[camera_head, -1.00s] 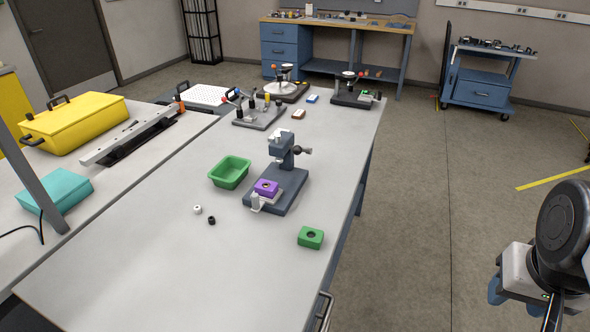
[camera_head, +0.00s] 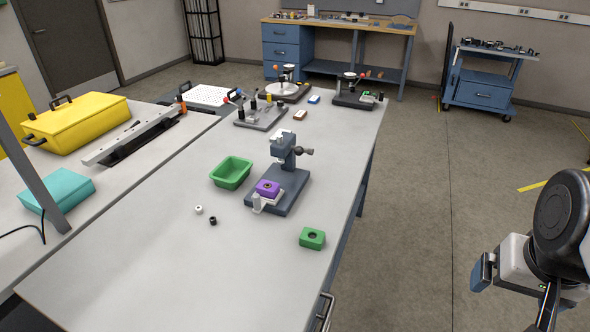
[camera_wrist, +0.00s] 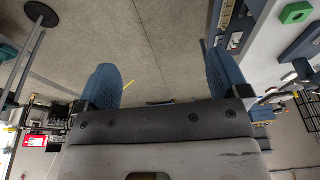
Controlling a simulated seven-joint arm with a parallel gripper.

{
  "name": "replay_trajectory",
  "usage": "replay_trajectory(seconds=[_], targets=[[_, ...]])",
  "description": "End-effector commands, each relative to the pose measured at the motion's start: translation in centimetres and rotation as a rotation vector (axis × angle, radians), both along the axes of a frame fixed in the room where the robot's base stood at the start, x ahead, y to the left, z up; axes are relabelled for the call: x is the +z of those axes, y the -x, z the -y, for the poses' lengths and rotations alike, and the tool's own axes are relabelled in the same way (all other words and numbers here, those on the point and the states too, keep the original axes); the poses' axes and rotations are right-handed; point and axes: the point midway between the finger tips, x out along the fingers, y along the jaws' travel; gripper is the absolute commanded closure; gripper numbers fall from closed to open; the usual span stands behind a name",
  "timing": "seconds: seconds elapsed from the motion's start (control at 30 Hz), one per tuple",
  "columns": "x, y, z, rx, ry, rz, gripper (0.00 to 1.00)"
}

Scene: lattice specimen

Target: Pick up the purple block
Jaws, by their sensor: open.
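The purple block (camera_head: 268,188) has a dark round hole in its top. It sits on the base of a small grey-blue press (camera_head: 289,190) on the long table, beside a white clamp-like piece (camera_head: 266,201). My gripper (camera_head: 484,271) is at the lower right, off the table and well apart from the block. In the wrist view my gripper (camera_wrist: 165,90) shows two blue fingers spread wide with only floor between them. The purple block cannot be made out in the wrist view.
A green block (camera_head: 312,238) lies near the table's right edge. A green bin (camera_head: 231,172) stands left of the press. A white ring (camera_head: 198,209) and a black ring (camera_head: 213,221) lie nearby. The table's front part is clear.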

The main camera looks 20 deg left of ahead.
Motion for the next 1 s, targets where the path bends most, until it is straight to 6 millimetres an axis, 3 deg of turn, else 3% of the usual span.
replay_trajectory(seconds=[0.27, 0.47, 0.8, 1.0], targets=[[2.0, -4.6, -4.1, -0.022, -0.079, -0.017, 0.06], [3.7, -8.8, -8.9, -0.048, -0.157, -0.044, 0.06], [5.7, -14.9, -18.9, -0.098, -0.28, -0.114, 0.06], [5.5, -17.7, -25.8, -0.13, -0.339, -0.18, 0.06]])
